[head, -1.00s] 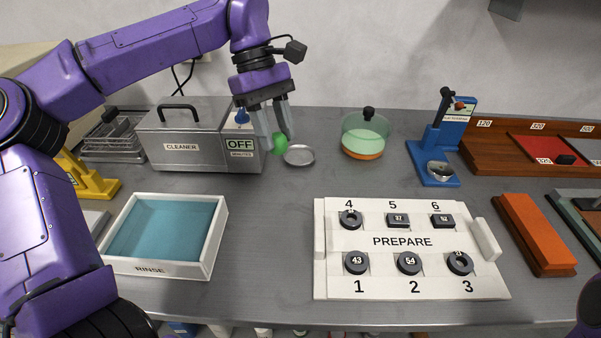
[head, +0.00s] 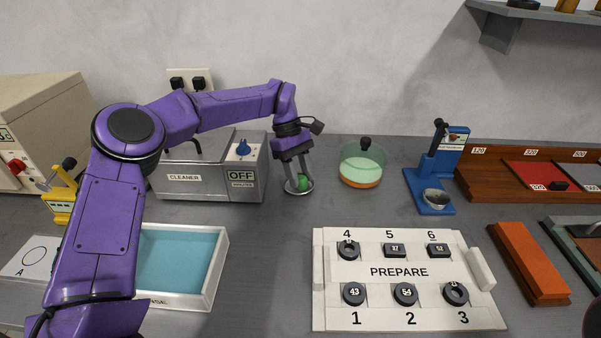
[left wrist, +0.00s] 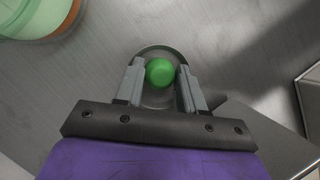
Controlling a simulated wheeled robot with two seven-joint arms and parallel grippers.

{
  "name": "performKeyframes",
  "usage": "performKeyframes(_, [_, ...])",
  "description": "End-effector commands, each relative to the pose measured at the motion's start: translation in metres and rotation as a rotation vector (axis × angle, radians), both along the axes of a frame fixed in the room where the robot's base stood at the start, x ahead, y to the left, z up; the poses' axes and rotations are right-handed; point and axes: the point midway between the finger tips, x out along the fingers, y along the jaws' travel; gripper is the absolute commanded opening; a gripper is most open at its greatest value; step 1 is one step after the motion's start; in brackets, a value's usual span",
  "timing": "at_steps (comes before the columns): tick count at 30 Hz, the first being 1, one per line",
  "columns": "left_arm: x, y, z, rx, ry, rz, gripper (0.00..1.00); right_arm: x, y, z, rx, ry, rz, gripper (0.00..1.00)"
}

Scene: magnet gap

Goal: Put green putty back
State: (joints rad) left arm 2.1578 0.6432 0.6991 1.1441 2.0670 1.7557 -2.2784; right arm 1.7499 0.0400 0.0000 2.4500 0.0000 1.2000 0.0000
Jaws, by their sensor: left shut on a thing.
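The green putty (head: 303,183) is a small round lump between the fingers of my left gripper (head: 298,184). It also shows in the left wrist view (left wrist: 159,72), between the grey fingertips (left wrist: 160,84). My left gripper is shut on it, pointing down. The shallow round metal dish (head: 299,191) is directly beneath the putty; the wrist view shows its rim (left wrist: 152,50) around it. I cannot tell whether the putty touches the dish. My right gripper is not in view.
The cleaner (head: 190,187) stands close left of the gripper. A lidded glass jar (head: 362,166) stands to the right, with a blue press (head: 432,185) beyond. The white PREPARE board (head: 400,315) and rinse tray (head: 217,265) are nearer. Bare grey table lies between them.

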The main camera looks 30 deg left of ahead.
Motion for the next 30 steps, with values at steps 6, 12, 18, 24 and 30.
performKeyframes(6, [0.0, 0.0, -0.002, -0.001, 0.0, 0.0, 0.14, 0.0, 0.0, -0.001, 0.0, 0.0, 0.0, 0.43])
performKeyframes(12, [0.0, 0.0, -0.002, 0.0, 0.0, 0.0, 0.49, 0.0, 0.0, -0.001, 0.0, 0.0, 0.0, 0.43])
performKeyframes(18, [0.0, 0.0, 0.0, 0.0, -0.001, 0.0, 0.49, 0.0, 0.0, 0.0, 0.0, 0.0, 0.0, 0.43])
performKeyframes(24, [0.006, 0.012, 0.033, 0.0, -0.006, 0.003, 0.49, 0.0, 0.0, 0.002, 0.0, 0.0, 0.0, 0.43])
performKeyframes(30, [0.014, 0.031, 0.083, 0.001, -0.001, 0.003, 0.49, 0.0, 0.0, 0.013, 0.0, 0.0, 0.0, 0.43])
